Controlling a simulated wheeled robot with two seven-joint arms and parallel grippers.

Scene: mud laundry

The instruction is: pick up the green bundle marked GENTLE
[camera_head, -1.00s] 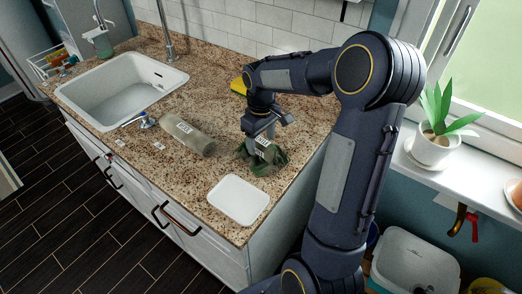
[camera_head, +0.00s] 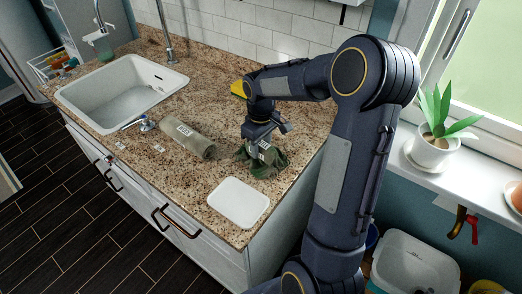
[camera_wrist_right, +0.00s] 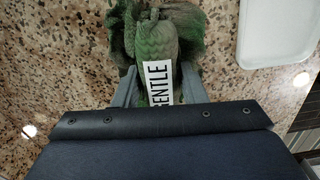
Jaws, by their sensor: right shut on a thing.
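In the right wrist view the bundle (camera_wrist_right: 160,35) carries a white label (camera_wrist_right: 156,80) on which "GENTLE" can be read in part. My right gripper (camera_head: 258,143) reaches down onto the bundle from above. In the right wrist view its two grey fingers stand on either side of the bundle's narrow part, shut on it. The bundle seems to be at the counter surface; I cannot tell if it is clear of it. My left gripper is not in view.
A white tray (camera_head: 238,203) lies just in front of the bundle. A rolled grey-green towel (camera_head: 187,138) with a label lies to its left. A yellow thing (camera_head: 238,88) is behind my right arm. The sink (camera_head: 122,92) is at the left and a potted plant (camera_head: 433,150) at the right.

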